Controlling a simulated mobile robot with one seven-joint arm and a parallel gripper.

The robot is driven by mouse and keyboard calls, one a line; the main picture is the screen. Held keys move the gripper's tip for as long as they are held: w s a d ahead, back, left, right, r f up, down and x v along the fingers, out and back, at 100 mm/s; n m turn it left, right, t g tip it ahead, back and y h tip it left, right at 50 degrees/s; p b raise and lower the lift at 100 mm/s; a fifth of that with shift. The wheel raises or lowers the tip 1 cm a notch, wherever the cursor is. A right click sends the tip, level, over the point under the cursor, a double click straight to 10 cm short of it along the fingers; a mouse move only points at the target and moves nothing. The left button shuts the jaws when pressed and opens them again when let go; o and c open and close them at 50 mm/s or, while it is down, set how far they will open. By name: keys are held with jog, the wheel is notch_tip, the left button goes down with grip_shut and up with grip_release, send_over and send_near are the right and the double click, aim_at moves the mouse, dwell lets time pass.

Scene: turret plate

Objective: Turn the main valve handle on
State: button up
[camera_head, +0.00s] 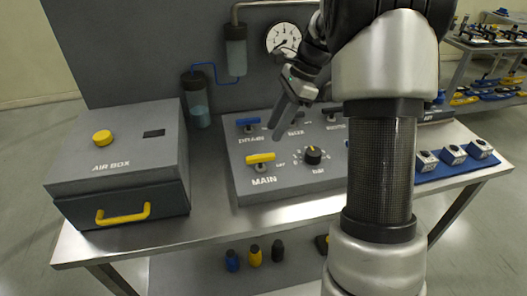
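The yellow main valve handle (261,158) sits at the front left of the grey valve panel (240,187), above the label MAIN. It points left to right across the panel. My gripper (279,130) hangs from the upper right, above the panel and behind and slightly right of the yellow handle. It appears apart from the handle. Only one side of its fingers shows clearly, so its opening is hard to judge.
A blue handle (248,121) and a black knob (313,154) are close by on the panel. The air box (115,165) stands at left. A pressure gauge (284,39) is on the back board. My arm hides the panel's right part.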

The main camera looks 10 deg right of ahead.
aim_at(261, 156)
jog(key=x, duration=0.9)
jog(key=shift+f+b, duration=0.1)
jog(key=shift+b, duration=0.2)
grip_shut()
